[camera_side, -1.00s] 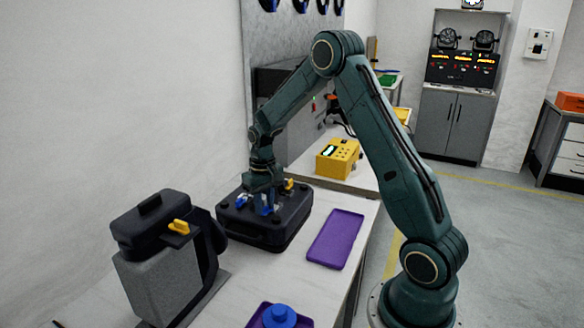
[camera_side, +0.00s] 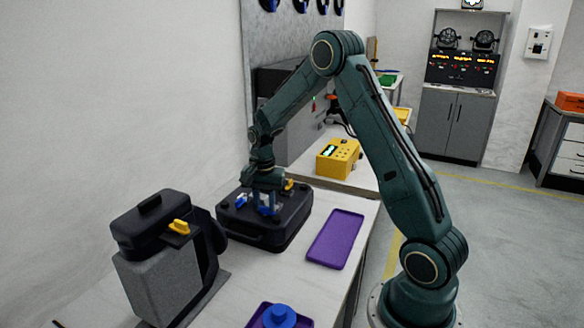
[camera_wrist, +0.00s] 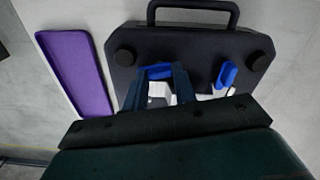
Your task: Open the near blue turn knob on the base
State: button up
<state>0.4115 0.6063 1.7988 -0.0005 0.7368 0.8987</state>
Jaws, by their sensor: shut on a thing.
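The base is a black case (camera_side: 248,232) on the bench in the side view; its top and handle fill the upper part of the wrist view (camera_wrist: 190,40). One blue turn knob (camera_wrist: 158,70) is between the fingers of my gripper (camera_wrist: 158,82), which is shut on it. In the side view my gripper (camera_side: 266,203) points down over the case top, and the fingers partly hide this knob. A second blue turn knob (camera_wrist: 226,75) stands free to the right in the wrist view; it also shows left of my gripper in the side view (camera_side: 241,200).
A purple tray (camera_side: 335,240) lies right of the case. A grey and black lamp-like unit with a yellow knob (camera_side: 180,227) stands at front left. Another purple tray with a blue round part (camera_side: 279,316) is at the front. A yellow box (camera_side: 338,158) stands behind.

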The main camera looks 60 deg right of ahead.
jog(key=shift+m, duration=1.4)
jog(key=o, duration=1)
notch_tip(320, 180, up, 14)
